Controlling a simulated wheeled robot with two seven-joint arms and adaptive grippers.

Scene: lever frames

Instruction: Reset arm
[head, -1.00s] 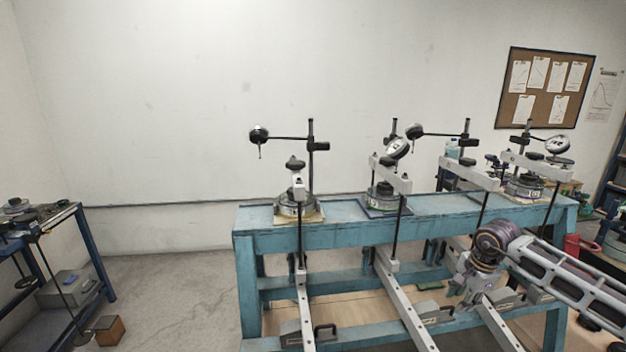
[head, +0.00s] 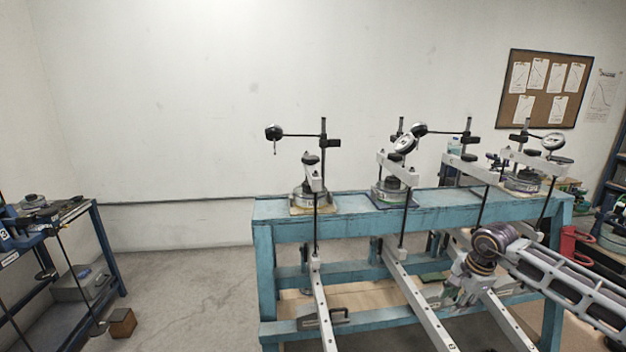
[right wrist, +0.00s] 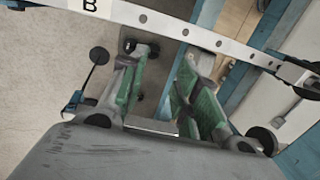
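Several lever frames stand on a blue bench (head: 290,208), each with a pale lever arm running down and forward, such as the left arm (head: 325,310) and the middle arm (head: 415,300). My right gripper (head: 455,292) is low at the right of the head view, beside the right-hand arm (head: 507,318). In the right wrist view its green-padded fingers (right wrist: 160,75) are apart with nothing seen between the pads. A pale holed beam marked B (right wrist: 200,38) crosses just beyond the fingertips; whether they touch it, I cannot tell. My left gripper is not in view.
A dark-topped side bench (head: 70,215) stands at the left, with a brown block (head: 122,322) low beside it. Dial gauges on posts (head: 274,132) rise above the blue bench. Open floor (head: 190,290) lies between the two benches.

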